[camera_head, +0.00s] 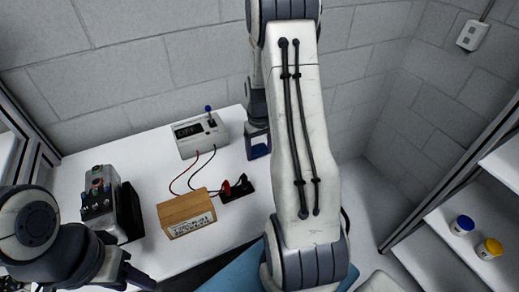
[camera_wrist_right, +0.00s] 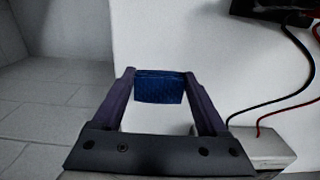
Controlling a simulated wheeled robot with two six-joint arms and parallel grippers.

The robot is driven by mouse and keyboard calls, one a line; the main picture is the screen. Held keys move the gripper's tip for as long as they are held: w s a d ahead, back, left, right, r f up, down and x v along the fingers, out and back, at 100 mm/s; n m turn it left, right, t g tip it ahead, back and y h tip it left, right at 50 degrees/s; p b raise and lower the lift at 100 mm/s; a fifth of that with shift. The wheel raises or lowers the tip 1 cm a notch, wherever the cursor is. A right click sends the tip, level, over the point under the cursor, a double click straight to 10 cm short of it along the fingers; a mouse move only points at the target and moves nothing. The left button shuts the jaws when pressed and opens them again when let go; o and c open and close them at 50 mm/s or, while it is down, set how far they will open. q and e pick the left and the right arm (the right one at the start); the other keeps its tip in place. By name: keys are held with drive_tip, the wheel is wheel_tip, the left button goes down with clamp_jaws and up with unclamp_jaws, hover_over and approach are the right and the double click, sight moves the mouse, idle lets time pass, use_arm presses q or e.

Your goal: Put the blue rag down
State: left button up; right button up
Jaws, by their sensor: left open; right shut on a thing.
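The blue rag (camera_wrist_right: 158,88) is a small folded dark-blue cloth between the fingertips of my right gripper (camera_wrist_right: 160,74). In the head view the right gripper (camera_head: 257,136) points down near the table's right end, with the rag (camera_head: 259,151) showing blue at its tips. I cannot tell whether the rag touches the white table (camera_head: 120,157) or hangs above it. My left gripper (camera_head: 142,281) is low at the left, over the table's front, open and seemingly empty; its fingers are only partly visible.
A grey meter box (camera_head: 201,135) with red and black wires stands left of the right gripper. A wooden block (camera_head: 187,214), a black connector piece (camera_head: 237,190) and a button unit (camera_head: 98,200) are on the table.

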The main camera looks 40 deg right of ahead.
sight(259, 151)
drive_tip(key=shift+f, duration=0.35)
drive_tip(key=shift+f, duration=0.15)
drive_tip(key=o, duration=1.5)
wheel_tip(259, 151, up, 12)
drive_tip(key=a+r+n, duration=0.2)
drive_tip(key=a+r, duration=0.1)
drive_tip(key=a, duration=0.9)
drive_tip(key=s+a+n, duration=0.3)
drive_tip(key=s+a, duration=0.1)
drive_tip(key=a, duration=0.7)
drive_tip(key=s+a+n, duration=0.1)
drive_tip(key=s+a, duration=0.2)
drive_tip(key=s, duration=0.2)
drive_tip(key=s+a+n, duration=0.2)
drive_tip(key=s+a, duration=0.2)
drive_tip(key=s, duration=0.2)
drive_tip(key=s+a+n+y+b, duration=0.1)
drive_tip(key=s+a, duration=0.2)
drive_tip(key=s, duration=0.2)
drive_tip(key=shift+s+a+r+n, duration=0.15)
drive_tip(key=shift+a+r+n, duration=0.2)
drive_tip(key=shift+n, duration=0.05)
